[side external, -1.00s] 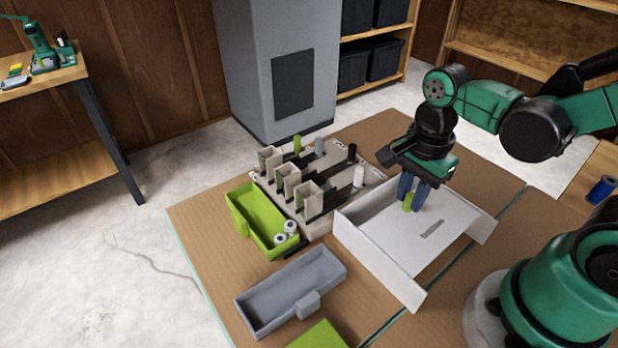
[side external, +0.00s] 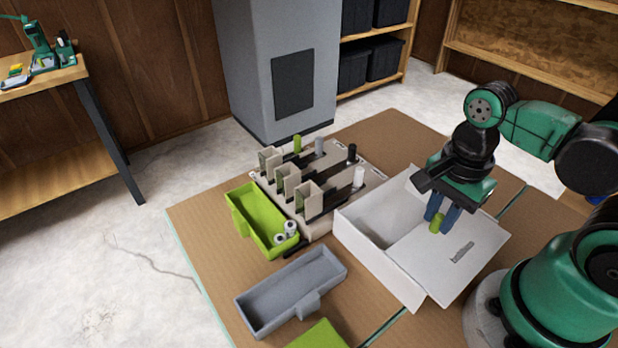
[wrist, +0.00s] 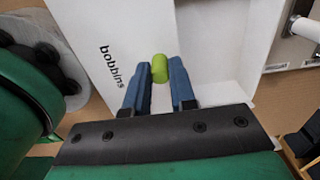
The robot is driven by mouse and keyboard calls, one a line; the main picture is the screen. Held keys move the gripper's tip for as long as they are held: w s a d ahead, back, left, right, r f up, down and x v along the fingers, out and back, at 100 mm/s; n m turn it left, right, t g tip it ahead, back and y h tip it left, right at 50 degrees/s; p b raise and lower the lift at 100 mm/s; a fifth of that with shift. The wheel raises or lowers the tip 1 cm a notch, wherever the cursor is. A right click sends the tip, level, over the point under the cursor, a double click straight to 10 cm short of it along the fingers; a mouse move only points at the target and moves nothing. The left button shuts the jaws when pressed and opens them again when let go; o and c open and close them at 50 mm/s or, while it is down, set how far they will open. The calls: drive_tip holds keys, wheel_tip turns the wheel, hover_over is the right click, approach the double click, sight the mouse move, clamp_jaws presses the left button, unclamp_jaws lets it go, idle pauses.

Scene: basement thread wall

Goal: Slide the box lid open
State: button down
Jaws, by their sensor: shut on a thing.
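The white box (side external: 375,262) stands on the brown work surface, with its left part open and the inside showing. Its white lid (side external: 480,243), marked "bobbins", extends past the box's right side; the lid also shows in the wrist view (wrist: 110,30). A short green knob (side external: 437,224) stands up from the lid. My gripper (side external: 437,218) points down, its blue fingers shut on the knob. In the wrist view the green knob (wrist: 159,68) is between the two fingertips.
A beige rack with slots and spools (side external: 315,190) stands left of the box. A green tray (side external: 262,222) holds white spools. A grey tray (side external: 290,290) lies in front. The surface behind the box looks clear.

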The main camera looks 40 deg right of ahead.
sight(441, 216)
drive_tip(key=shift+s, duration=0.1)
drive_tip(key=c, duration=0.7)
unclamp_jaws()
drive_tip(key=shift+r, duration=2.95)
drive_tip(key=shift+r, duration=0.1)
drive_tip(key=shift+r, duration=1.9)
